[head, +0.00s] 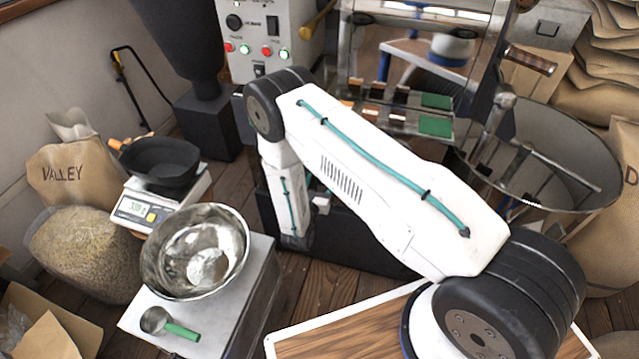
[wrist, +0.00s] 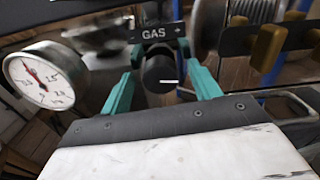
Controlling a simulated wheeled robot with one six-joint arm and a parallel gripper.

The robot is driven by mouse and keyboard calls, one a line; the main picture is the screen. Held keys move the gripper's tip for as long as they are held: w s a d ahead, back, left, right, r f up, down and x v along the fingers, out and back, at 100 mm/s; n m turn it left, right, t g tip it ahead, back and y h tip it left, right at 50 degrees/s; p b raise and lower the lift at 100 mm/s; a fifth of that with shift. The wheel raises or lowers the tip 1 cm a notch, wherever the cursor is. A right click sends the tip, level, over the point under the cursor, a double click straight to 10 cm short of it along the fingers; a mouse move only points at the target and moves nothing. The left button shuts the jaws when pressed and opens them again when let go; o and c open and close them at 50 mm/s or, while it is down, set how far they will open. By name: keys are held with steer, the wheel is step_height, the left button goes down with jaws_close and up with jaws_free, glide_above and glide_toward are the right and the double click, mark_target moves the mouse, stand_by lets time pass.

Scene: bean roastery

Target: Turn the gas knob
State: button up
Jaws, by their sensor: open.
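The gas knob (wrist: 159,72) is dark and round, with a short white mark lying about level on its face. It sits below a black plate marked GAS (wrist: 155,34) in the wrist view. My gripper (wrist: 160,50) is open, with one teal finger on each side of the knob. I cannot tell whether either finger touches it. In the head view my arm covers this area, and neither the knob nor the fingertips can be made out.
A round pressure gauge (wrist: 42,76) stands close to the left of my gripper. Brass-coloured blocks (wrist: 267,48) are at the right. In the head view, a steel bowl (head: 195,252) and a scale (head: 150,209) stand left of my arm, and a round cooling tray (head: 597,205) is at the right.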

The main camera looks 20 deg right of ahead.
steer(key=c, duration=1)
steer(key=shift+o, duration=0.2)
steer(key=shift+n, duration=0.3)
steer(key=n, duration=0.9)
steer(key=shift+a, duration=0.1)
steer(key=o, duration=1)
steer(key=shift+c, duration=0.2)
